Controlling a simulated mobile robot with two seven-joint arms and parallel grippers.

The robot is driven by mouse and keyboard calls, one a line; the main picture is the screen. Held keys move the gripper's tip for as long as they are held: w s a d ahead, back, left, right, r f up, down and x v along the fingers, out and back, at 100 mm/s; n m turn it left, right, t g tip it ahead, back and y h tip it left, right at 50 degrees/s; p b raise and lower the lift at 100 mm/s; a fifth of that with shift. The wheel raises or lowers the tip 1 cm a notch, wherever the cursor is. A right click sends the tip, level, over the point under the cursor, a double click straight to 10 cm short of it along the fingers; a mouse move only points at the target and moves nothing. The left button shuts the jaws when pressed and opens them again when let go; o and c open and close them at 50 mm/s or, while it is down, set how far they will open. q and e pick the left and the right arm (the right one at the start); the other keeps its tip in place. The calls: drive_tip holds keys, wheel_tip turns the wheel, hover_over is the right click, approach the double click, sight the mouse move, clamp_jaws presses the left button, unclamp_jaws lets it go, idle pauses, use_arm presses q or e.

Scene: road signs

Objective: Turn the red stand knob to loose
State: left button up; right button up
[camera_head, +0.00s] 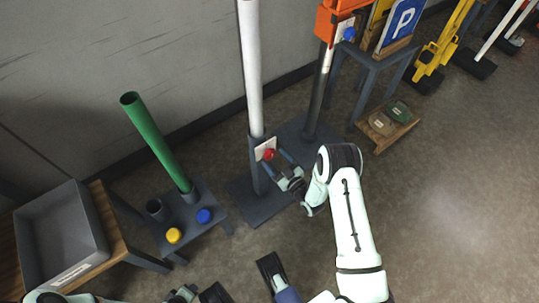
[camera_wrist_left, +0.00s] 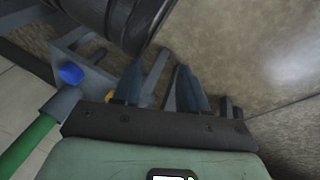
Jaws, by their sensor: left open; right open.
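The red knob (camera_head: 268,154) sits on a white plate on the dark clamp of a stand (camera_head: 259,208) that holds a tall white pole (camera_head: 251,70). My right gripper (camera_head: 280,167) is open just right of and below the knob, its fingers pointing toward it. I cannot tell whether a fingertip touches the knob. The plate's lettering is too small to read. My left gripper (camera_wrist_left: 160,88) is open in the left wrist view, with nothing visible between its fingers.
A low stand holds a green tube (camera_head: 158,143), a yellow knob (camera_head: 173,235) and a blue knob (camera_head: 204,215). A grey tray (camera_head: 101,231) lies at left. A parking sign (camera_head: 401,22) stands at the back right. Open floor lies right of my right arm.

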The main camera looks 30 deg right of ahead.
sight(272, 156)
use_arm(q)
drive_tip(key=shift+s+a+f+g+b, duration=0.15)
drive_tip(key=shift+s+f+g+b, duration=0.15)
drive_tip(key=shift+s+f, duration=0.65)
use_arm(e)
drive_tip(key=shift+w+a, duration=0.15)
drive_tip(key=shift+w, duration=1.7)
use_arm(q)
drive_tip(key=shift+r, duration=0.1)
use_arm(e)
drive_tip(key=c, duration=1)
